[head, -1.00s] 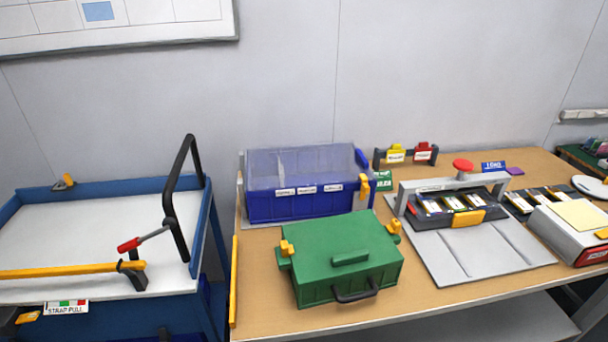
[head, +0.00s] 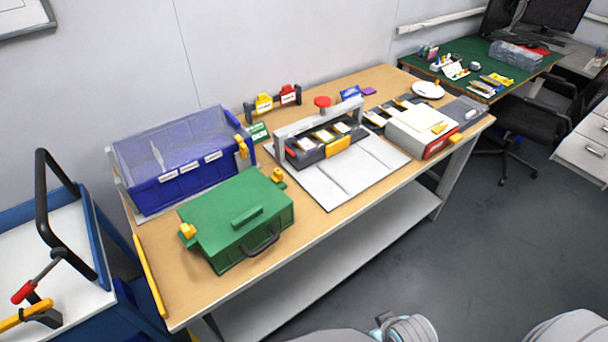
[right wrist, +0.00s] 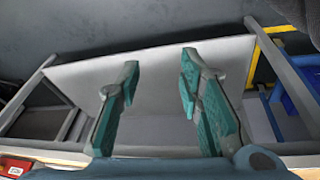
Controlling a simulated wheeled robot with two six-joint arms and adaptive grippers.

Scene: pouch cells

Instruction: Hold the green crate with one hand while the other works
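The green crate (head: 236,222) sits on the wooden table in the head view, near its front left edge. Its green lid is on, with a raised grip on top, a dark handle on the front and a yellow latch at each end. No gripper touches it. My right gripper (right wrist: 160,100) shows in the right wrist view with its two teal fingers wide apart and nothing between them. Behind it is the pale lower shelf (right wrist: 165,65) of the table. My left gripper is in neither current view.
A blue bin (head: 180,170) with a clear cover stands behind the crate. A grey press fixture (head: 350,175) with cells is to its right. A white box (head: 420,130) sits farther right. A blue cart (head: 100,235) stands at left. Bare tabletop (head: 165,245) lies left of the crate.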

